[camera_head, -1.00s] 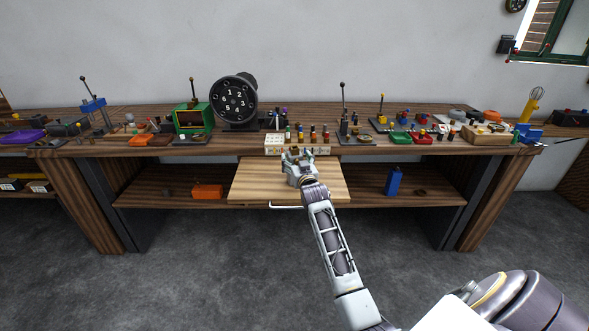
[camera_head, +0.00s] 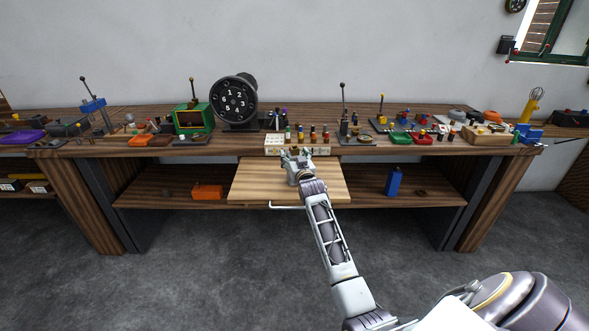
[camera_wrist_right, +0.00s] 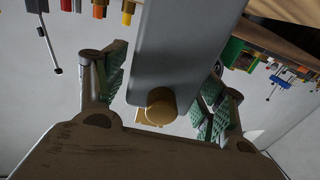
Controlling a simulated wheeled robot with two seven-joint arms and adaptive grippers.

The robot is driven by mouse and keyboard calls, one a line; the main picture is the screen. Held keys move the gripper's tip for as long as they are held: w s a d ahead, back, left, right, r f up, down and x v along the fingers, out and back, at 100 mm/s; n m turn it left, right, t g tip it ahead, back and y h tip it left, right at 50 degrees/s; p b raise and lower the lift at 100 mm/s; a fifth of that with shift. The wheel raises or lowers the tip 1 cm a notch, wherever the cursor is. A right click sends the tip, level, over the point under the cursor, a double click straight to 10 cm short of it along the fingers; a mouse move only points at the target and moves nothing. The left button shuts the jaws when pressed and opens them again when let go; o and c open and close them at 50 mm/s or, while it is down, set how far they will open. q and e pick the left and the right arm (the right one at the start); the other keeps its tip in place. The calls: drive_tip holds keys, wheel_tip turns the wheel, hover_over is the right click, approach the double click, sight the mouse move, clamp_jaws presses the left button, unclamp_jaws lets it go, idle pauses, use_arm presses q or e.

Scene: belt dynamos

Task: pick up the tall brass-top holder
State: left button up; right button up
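The tall brass-top holder (camera_wrist_right: 185,45) fills the middle of the right wrist view. It is a long grey block with a round brass piece (camera_wrist_right: 161,104) at its near end, and that view looks upside down. My right gripper (camera_wrist_right: 165,95) is open, its green-padded fingers on either side of the holder, with gaps visible beside it. In the head view my right gripper (camera_head: 294,156) is over the pale pull-out board, just in front of the white labelled block. I cannot make out the holder there; the gripper likely hides it. My left gripper is not in view.
The white labelled block (camera_head: 290,148) with several coloured holders stands at the bench's front edge, close behind the gripper. The pale board (camera_head: 250,182) is bare on its left. A numbered black dial (camera_head: 236,100) and green box (camera_head: 193,119) stand left on the bench.

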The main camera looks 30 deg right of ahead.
drive_tip(key=c, duration=1)
clamp_jaws()
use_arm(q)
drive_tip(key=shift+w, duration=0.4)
use_arm(e)
drive_tip(key=shift+r, duration=0.1)
